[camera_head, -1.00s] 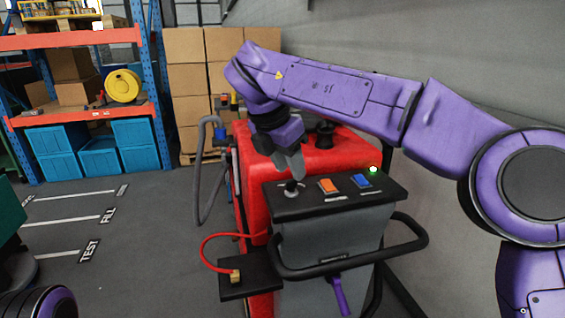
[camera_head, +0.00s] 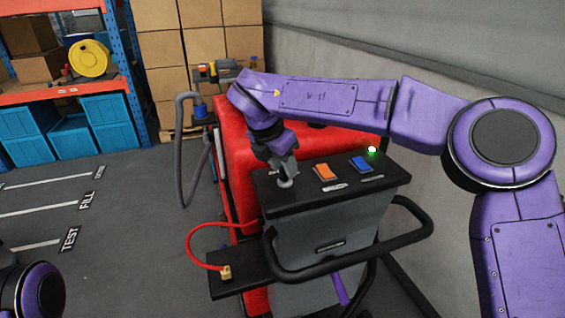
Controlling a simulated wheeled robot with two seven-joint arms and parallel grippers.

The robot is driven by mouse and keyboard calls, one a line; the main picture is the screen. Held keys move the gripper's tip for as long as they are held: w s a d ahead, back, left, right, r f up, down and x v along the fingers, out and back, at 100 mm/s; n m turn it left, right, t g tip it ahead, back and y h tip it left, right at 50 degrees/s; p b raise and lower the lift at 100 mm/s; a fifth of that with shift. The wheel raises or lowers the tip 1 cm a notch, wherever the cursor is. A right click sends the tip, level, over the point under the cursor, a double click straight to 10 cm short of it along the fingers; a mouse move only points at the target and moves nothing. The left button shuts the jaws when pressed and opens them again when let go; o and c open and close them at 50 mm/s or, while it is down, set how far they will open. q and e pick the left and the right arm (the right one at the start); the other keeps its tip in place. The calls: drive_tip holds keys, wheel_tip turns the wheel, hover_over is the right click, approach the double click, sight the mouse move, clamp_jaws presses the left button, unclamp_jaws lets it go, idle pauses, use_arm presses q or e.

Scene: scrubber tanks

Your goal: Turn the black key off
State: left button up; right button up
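The red scrubber (camera_head: 231,141) has a black control panel (camera_head: 310,201) on top of a grey housing. My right gripper (camera_head: 286,178) points down onto the left end of this panel, where the key sits. The fingers cover most of the key, so its angle cannot be made out. The fingers look close together, but whether they are closed on the key is too small to tell. A green light (camera_head: 372,150) is lit at the panel's right rear. Only part of my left arm shows at the bottom left; its gripper is out of view.
An orange switch (camera_head: 325,172) and a blue switch (camera_head: 361,163) sit right of the gripper. A black handlebar (camera_head: 420,235) curves in front. A red cable (camera_head: 190,247) runs to a side shelf (camera_head: 232,284). Stacked boxes (camera_head: 161,75) stand behind; floor at left is clear.

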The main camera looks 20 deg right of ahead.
drive_tip(key=shift+s, duration=0.4)
drive_tip(key=shift+w, duration=0.15)
clamp_jaws()
drive_tip(key=shift+f+n, duration=0.1)
drive_tip(key=shift+n, duration=0.2)
drive_tip(key=shift+d+n+t+y+b, duration=0.1)
drive_tip(key=shift+n+t+y+b, duration=0.25)
drive_tip(key=shift+n+b, duration=0.5)
drive_tip(key=n, duration=0.2)
drive_tip(key=shift+n+t+y+b, duration=0.35)
drive_tip(key=n+y, duration=0.1)
drive_tip(key=n, duration=0.2)
drive_tip(key=shift+d+t, duration=0.15)
drive_tip(key=shift+t, duration=0.15)
drive_tip(key=shift+n+y+p, duration=0.7)
drive_tip(key=shift+n, duration=1.4)
